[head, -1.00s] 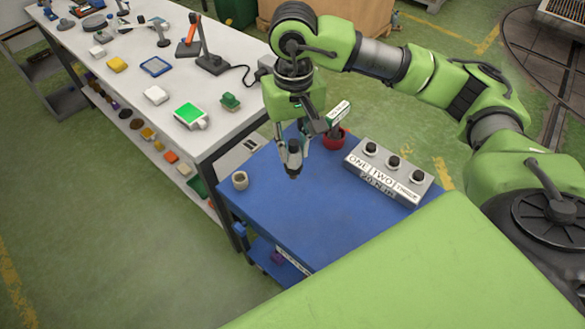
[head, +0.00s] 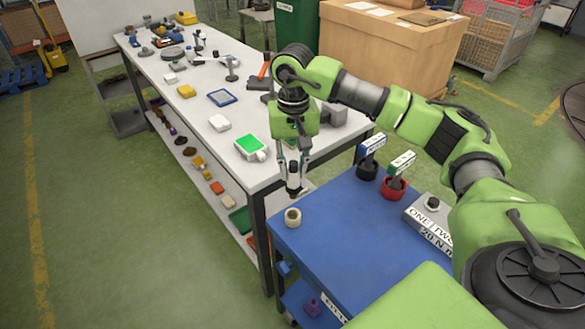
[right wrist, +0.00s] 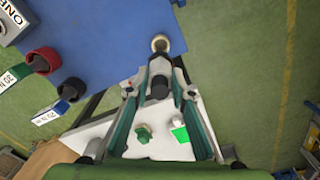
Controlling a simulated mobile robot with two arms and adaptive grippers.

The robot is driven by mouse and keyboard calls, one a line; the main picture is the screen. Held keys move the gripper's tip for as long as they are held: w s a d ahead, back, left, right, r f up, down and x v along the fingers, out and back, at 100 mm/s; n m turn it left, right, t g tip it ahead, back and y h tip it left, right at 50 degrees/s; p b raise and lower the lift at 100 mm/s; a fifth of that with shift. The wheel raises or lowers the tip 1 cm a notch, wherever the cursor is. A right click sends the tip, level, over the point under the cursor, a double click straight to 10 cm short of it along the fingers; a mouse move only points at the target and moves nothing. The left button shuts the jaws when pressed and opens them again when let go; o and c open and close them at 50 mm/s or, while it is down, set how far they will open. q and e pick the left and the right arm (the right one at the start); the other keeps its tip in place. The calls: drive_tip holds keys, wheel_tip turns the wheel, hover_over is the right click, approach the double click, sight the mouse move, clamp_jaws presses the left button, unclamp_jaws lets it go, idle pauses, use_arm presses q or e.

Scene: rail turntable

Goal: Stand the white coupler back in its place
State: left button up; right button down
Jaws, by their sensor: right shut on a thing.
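My right gripper (head: 293,178) is shut on an upright cylindrical piece with dark ends, which I take to be the white coupler (head: 293,190). The same piece shows between the fingers in the right wrist view (right wrist: 159,86). A small cream-white cup (head: 293,217) stands at the near left corner of the blue cart top (head: 335,235). The held piece appears just behind and above the cup in the head view; the exact gap is unclear. In the right wrist view the cup's rim (right wrist: 160,40) shows just past the piece's end. My left gripper is out of view.
A black cup (head: 367,172) and a red cup (head: 394,188) hold labelled pieces on the cart. A grey block with knobs and labels (head: 430,220) stands at the right. The white bench (head: 215,100), holding many small items, lies behind. The cart's middle is clear.

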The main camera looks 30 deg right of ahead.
sight(293, 198)
drive_tip(key=shift+f+b, duration=0.85)
drive_tip(key=shift+f, duration=0.2)
drive_tip(key=shift+f+b, duration=1.45)
drive_tip(key=shift+f, duration=0.45)
drive_tip(key=shift+a+b, duration=0.1)
drive_tip(key=shift+b, duration=0.2)
drive_tip(key=shift+f+b, duration=1.7)
drive_tip(key=shift+f, duration=0.4)
drive_tip(key=c, duration=2.2)
unclamp_jaws()
drive_tip(key=o, duration=0.5)
